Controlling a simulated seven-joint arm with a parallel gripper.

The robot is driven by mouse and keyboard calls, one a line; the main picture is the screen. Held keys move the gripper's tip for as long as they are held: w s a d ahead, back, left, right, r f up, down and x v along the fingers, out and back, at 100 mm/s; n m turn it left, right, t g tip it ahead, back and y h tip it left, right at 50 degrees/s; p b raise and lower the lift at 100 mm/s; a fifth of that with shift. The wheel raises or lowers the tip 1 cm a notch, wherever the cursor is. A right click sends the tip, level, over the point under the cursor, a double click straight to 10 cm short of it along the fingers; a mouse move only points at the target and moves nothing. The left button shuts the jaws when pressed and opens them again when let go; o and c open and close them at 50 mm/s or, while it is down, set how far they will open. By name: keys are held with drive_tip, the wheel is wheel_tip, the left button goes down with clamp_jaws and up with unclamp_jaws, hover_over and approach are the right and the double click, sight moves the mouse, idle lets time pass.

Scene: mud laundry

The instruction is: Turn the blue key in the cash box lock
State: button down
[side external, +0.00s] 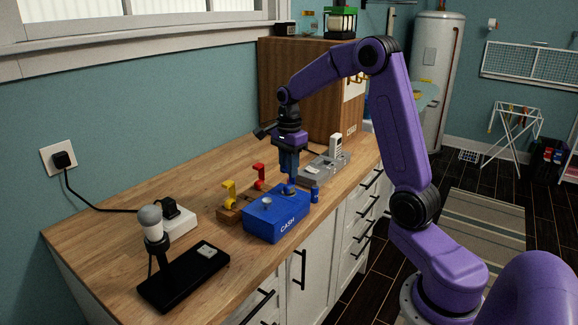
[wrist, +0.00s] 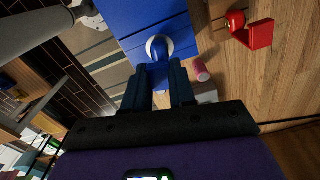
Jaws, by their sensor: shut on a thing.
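The blue cash box (side external: 277,220), marked CASH, sits on the wooden counter; its blue top also shows in the wrist view (wrist: 140,15). My gripper (side external: 290,176) points down over the box's back part. The blue key (wrist: 162,50) shows in the ring, between the fingertips. Most of the key is hidden by the fingers, and I cannot tell its turn angle or depth.
Yellow (side external: 229,194) and red (side external: 259,176) hook-shaped pieces stand left of and behind the box. A grey device (side external: 323,167) lies behind. A black stand (side external: 184,275) is at the front left. Counter behind the hooks is clear.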

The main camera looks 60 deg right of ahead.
drive_tip(key=shift+f+m, duration=0.1)
drive_tip(key=shift+m, duration=1)
drive_tip(key=shift+m, duration=0.6)
drive_tip(key=shift+f+m, duration=0.1)
drive_tip(key=shift+m, duration=0.5)
drive_tip(key=shift+s, duration=0.1)
drive_tip(key=shift+m, duration=1.1)
